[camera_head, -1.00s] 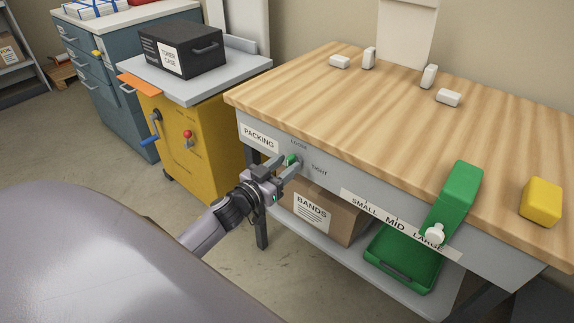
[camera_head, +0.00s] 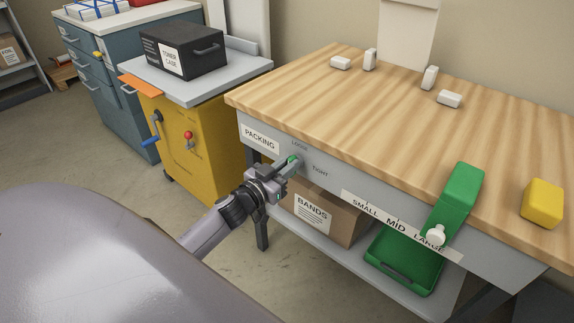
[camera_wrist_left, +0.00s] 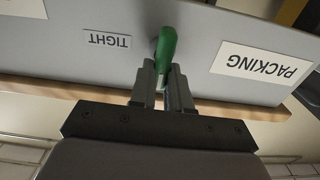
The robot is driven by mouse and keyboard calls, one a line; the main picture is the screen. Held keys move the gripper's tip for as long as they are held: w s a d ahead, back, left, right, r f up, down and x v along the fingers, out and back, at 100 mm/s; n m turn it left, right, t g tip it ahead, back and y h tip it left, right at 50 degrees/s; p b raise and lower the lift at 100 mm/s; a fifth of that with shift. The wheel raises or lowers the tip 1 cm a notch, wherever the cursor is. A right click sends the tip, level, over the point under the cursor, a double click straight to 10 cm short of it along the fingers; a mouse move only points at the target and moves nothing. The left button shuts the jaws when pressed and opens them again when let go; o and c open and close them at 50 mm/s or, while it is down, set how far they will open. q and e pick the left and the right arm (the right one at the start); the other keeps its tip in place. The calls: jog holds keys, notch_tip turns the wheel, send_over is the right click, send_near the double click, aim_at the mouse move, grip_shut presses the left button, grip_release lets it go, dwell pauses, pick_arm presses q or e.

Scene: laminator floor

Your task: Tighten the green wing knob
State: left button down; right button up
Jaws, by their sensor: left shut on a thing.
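The green wing knob (camera_head: 293,160) is on the grey front panel of the packing table, between the LOOSE and TIGHT labels. It shows larger in the left wrist view (camera_wrist_left: 166,46), where its green wing stands out from the panel. My left gripper (camera_head: 288,166) reaches the panel from the left and is shut on the knob. In the left wrist view its two fingers (camera_wrist_left: 163,85) sit on either side of the wing, hiding its lower part. My right gripper is in neither view.
A wooden tabletop (camera_head: 400,120) overhangs the panel. A BANDS box (camera_head: 325,215) stands on the shelf below. To the right are a green slider block (camera_head: 460,195), a green tray (camera_head: 400,270) and a yellow block (camera_head: 542,203). A yellow cabinet (camera_head: 185,140) stands left.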

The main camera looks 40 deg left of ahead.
pick_arm(q)
jog(key=m, duration=0.5)
jog(key=d+m, duration=0.1)
jog(key=m, duration=0.2)
jog(key=shift+f, duration=0.1)
jog(key=m, duration=0.2)
jog(key=m+b, duration=0.1)
jog(key=m, duration=0.2)
jog(key=shift+d+f+m+b, duration=0.25)
jog(key=shift+f+m+b, duration=0.05)
jog(key=shift+m+b, duration=0.1)
jog(key=shift+f+m+b, duration=0.15)
jog(key=shift+m+b, duration=0.45)
jog(key=shift+m, duration=1.3)
jog(key=c, duration=1.1)
grip_release()
jog(key=shift+w+d+f, duration=0.1)
jog(key=shift+f, duration=0.05)
